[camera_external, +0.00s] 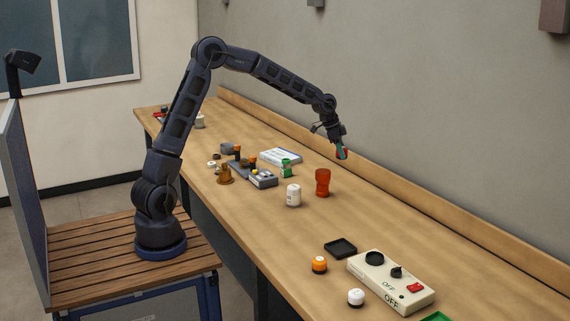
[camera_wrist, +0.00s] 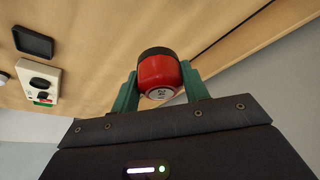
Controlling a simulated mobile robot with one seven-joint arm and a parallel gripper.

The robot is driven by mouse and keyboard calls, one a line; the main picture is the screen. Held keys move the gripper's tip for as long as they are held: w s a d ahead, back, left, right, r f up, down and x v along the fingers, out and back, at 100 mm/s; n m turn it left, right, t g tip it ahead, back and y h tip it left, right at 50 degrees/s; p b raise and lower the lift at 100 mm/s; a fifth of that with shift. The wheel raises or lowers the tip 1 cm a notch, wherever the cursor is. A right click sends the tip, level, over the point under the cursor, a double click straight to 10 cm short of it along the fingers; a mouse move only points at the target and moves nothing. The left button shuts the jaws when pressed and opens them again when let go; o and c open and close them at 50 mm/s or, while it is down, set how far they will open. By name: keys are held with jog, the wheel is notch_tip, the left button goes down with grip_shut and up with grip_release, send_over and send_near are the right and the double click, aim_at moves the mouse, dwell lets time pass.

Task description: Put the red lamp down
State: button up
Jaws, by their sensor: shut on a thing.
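My gripper (camera_wrist: 160,85) is shut on the red lamp (camera_wrist: 158,72), a short red cylinder with a black end. Its green fingers press on either side of it. In the external view my gripper (camera_external: 341,150) hangs above the far side of the wooden bench, near the back ledge, and only a bit of the red lamp (camera_external: 344,153) shows between the fingers. The lamp is held clear of the bench.
On the bench (camera_external: 420,225) a beige control box (camera_external: 390,281) and a black tray (camera_external: 340,248) stand at the front right, with an orange lamp (camera_external: 319,265) and a white lamp (camera_external: 356,297). Bare wood lies between.

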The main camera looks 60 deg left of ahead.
jog(key=s+a+n+t+y, duration=0.1)
jog(key=s+a+n, duration=0.2)
jog(key=a, duration=2.3)
jog(key=s+a+n+y, duration=0.1)
jog(key=s+a+n, duration=0.2)
jog(key=a, duration=2.2)
jog(key=s+a+f+n+y, duration=0.15)
jog(key=s+a+n, duration=0.35)
jog(key=s+a, duration=2.95)
jog(key=shift+y, duration=0.25)
jog(key=f, duration=1.3)
jog(key=w+a+f, duration=0.1)
jog(key=f, duration=0.5)
jog(key=shift+f, duration=0.15)
